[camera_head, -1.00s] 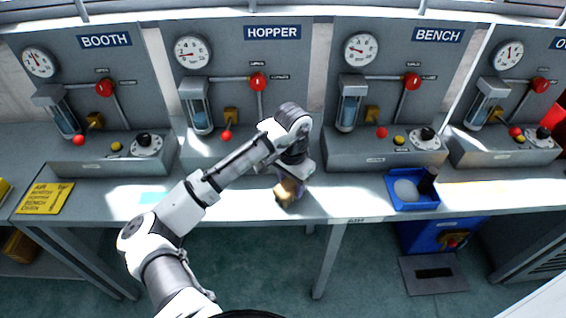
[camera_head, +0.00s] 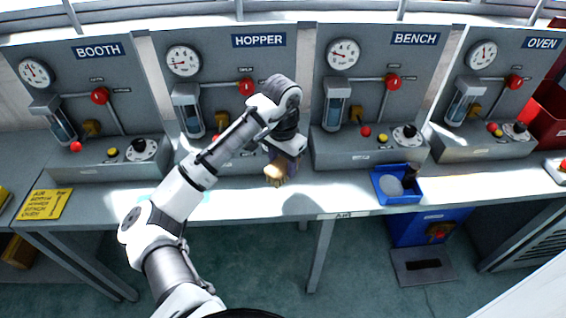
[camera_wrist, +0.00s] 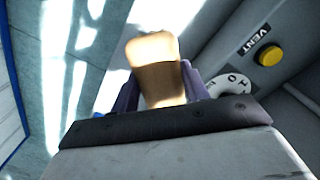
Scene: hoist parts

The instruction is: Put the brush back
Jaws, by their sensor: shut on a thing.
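The brush (camera_head: 275,175) appears as a tan, rounded-ended piece; the rest of it is hidden by my gripper. My gripper (camera_head: 283,166) is shut on it and points down over the bench in front of the HOPPER station. In the wrist view the tan piece (camera_wrist: 153,55) sits between my two purple fingers (camera_wrist: 158,88) and sticks out past them. I cannot tell whether the brush touches the bench. A shadow lies on the bench just right of my gripper.
A blue tray (camera_head: 399,198) with a pale round pad and a dark upright object stands at the right on the bench (camera_head: 330,190). Panels with gauges, red knobs and dials line the back. A yellow sign (camera_head: 43,204) lies at the left. Bench between gripper and tray is clear.

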